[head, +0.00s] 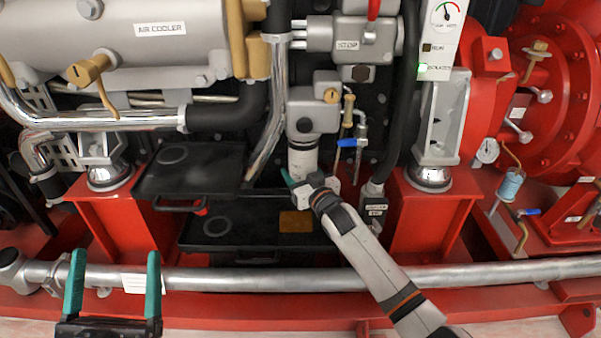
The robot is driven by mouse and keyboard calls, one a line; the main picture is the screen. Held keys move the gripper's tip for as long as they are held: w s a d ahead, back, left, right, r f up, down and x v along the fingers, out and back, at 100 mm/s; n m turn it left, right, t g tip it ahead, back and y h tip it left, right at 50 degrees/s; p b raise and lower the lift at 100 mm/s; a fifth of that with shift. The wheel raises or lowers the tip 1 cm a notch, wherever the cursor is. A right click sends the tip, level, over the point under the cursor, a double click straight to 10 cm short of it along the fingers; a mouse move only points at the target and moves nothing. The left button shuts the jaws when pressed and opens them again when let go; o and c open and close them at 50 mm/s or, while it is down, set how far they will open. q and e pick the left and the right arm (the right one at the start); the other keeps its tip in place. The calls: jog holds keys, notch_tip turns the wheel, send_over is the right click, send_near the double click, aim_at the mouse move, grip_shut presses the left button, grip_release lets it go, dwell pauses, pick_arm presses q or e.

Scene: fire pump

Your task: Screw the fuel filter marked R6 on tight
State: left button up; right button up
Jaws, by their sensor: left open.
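A white cylindrical filter (303,160) hangs upright below a grey filter head (312,118) in the middle of the head view. Its small print is too small to read, so I cannot make out an R6 mark. My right gripper (308,184) is at the filter's lower end, its arm coming in from the lower right. One teal finger shows at the filter's left side; the other finger is hidden, so I cannot tell whether it grips. My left gripper (116,256) is open and empty at the lower left, its fingers pointing up in front of the long pipe.
Black trays (190,170) sit left of and below the filter. A long silver pipe (450,277) crosses the front. A black hose (402,110) and a red pedestal (425,220) stand to the right. A blue-handled valve (347,142) is close beside the filter.

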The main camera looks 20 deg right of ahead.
pick_arm(q)
jog(key=shift+w+f+g+p, duration=0.3)
jog(key=shift+w+f+g, duration=0.35)
jog(key=shift+f+g, duration=0.25)
dwell(1.1)
jog(key=shift+w+f+g+y+p, duration=0.15)
jog(key=shift+w+f+g+y, duration=0.1)
jog(key=shift+f+g, duration=0.15)
jog(key=shift+w+f+g+y+p, duration=0.2)
jog(key=shift+f+g, duration=0.1)
jog(key=shift+f, duration=0.2)
dwell(1.1)
jog(key=shift+w+a+f+g+y, duration=0.1)
jog(key=shift+w+f+g+y, duration=0.1)
jog(key=shift+f+g, duration=0.25)
jog(key=shift+w+f+g+y, duration=0.15)
jog(key=shift+f+g, duration=0.1)
jog(key=shift+f, duration=0.3)
dwell(1.1)
jog(key=shift+f+p, duration=0.15)
jog(key=shift+p, duration=0.15)
jog(key=shift+f+g, duration=0.2)
jog(key=shift+g, duration=0.1)
jog(key=shift+a+f+g, duration=0.1)
jog(key=shift+f+g, duration=0.5)
jog(key=shift+f, duration=0.2)
